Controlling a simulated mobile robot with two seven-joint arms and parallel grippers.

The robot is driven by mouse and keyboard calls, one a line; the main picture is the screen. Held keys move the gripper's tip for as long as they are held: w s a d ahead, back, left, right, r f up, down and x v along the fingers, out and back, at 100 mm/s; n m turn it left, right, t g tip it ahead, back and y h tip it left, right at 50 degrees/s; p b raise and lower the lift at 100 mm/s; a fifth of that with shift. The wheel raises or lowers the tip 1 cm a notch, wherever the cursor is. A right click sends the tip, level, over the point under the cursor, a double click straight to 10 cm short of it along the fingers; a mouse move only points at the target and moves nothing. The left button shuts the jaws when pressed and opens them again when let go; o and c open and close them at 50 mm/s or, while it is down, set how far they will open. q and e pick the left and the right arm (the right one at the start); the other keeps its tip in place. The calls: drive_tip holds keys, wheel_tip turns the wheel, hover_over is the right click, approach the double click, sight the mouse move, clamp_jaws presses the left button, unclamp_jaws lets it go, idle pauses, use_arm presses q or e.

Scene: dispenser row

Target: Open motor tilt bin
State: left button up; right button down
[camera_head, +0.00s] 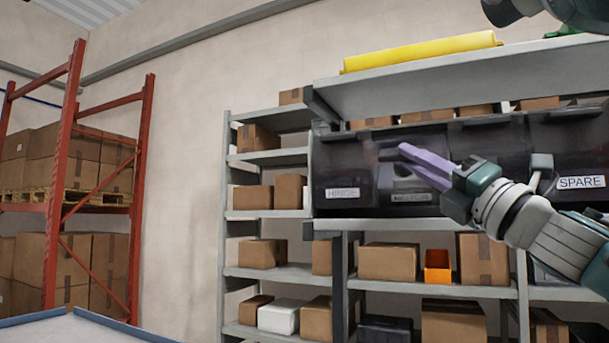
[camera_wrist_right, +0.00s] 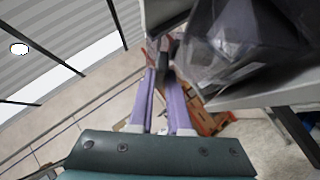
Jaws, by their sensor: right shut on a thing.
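The motor tilt bin (camera_head: 386,182) is a dark, see-through bin in the row on the shelf. Its white label reads MOTOR and is partly covered by my arm. My right gripper (camera_head: 402,150) reaches in from the right, its purple fingers in front of the bin's upper front. In the right wrist view the fingers (camera_wrist_right: 160,68) are closed on a thin dark part at the bin's edge. The clear bin body (camera_wrist_right: 235,45) shows beside them. I cannot tell how far the bin is tilted.
The hinge bin (camera_head: 340,165) stands to the left and the spare bin (camera_head: 575,150) to the right. A grey shelf (camera_head: 450,78) with a yellow roll (camera_head: 420,50) lies above. Boxes fill the shelves below, with an orange bin (camera_head: 437,270). A red rack (camera_head: 65,170) stands far left.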

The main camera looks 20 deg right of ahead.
idle(0.4)
drive_tip(key=c, duration=0.9)
unclamp_jaws()
drive_tip(key=shift+o, duration=0.2)
drive_tip(key=b+v, duration=0.3)
drive_tip(key=v, duration=0.7)
drive_tip(key=shift+b, duration=0.4)
drive_tip(key=shift+c, duration=0.3)
